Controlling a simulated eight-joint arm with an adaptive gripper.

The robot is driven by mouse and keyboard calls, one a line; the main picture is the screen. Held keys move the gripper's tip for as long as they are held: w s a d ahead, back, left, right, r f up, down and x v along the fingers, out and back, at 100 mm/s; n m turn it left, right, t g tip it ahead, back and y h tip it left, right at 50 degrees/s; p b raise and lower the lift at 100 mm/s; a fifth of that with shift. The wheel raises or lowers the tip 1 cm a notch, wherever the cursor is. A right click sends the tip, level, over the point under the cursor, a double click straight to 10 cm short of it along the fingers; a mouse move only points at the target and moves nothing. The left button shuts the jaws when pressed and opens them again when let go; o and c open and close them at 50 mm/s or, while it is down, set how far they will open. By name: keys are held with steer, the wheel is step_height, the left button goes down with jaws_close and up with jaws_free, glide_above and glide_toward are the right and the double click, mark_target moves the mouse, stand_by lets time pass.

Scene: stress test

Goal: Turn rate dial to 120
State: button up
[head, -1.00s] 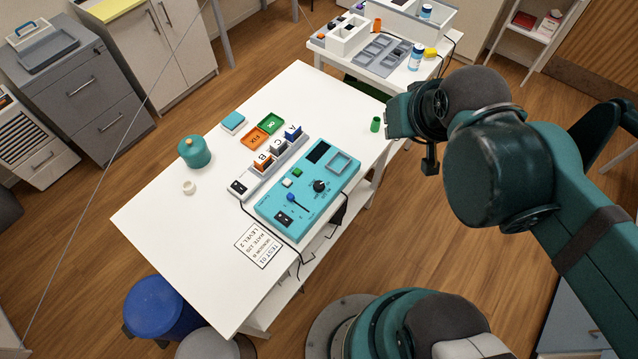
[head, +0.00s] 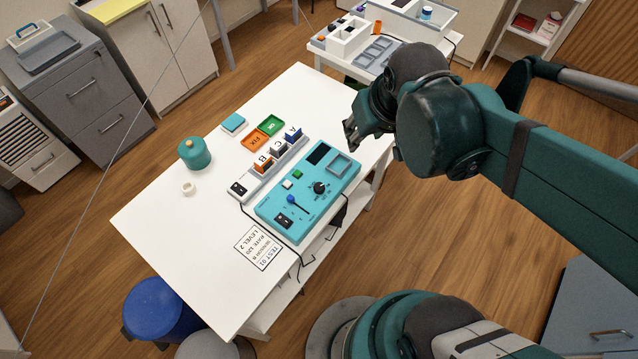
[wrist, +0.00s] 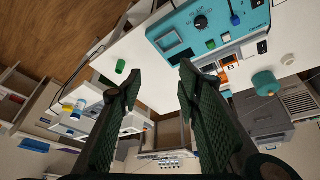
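The rate dial is a round black knob (head: 320,187) on the right part of a turquoise control panel (head: 268,207) on the white table. In the wrist view the dial (wrist: 201,22) is near the top, right of centre, beyond my fingers. Its exact setting is too small to read. My gripper (head: 350,134) hangs above the table's far right edge, beyond the panel and apart from the dial. In the wrist view my gripper (wrist: 158,80) has its two dark ribbed fingers spread with nothing between them.
A blue slider (head: 291,199), green and white buttons and a rocker switch share the panel. A grey rack with lettered blocks (head: 262,166) stands beside it. A printed test sheet (head: 259,248) lies in front.

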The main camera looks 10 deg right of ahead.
mark_target(319, 187)
steer(key=a+f+n+g, duration=0.1)
steer(key=a+f, duration=0.2)
steer(key=f, duration=0.2)
steer(key=a+f+n+g, duration=0.1)
steer(key=a+f+g, duration=0.1)
steer(key=a+f, duration=0.2)
steer(key=w+a+f+n+g+h, duration=0.1)
steer(key=a+f, duration=0.3)
steer(key=f, duration=0.2)
steer(key=shift+n+g+b, duration=0.3)
steer(key=shift+d, duration=0.1)
steer(key=shift+d+f+b, duration=0.15)
steer(key=shift+f+b, duration=0.7)
steer(key=shift+f, duration=3)
steer(key=c, duration=0.9)
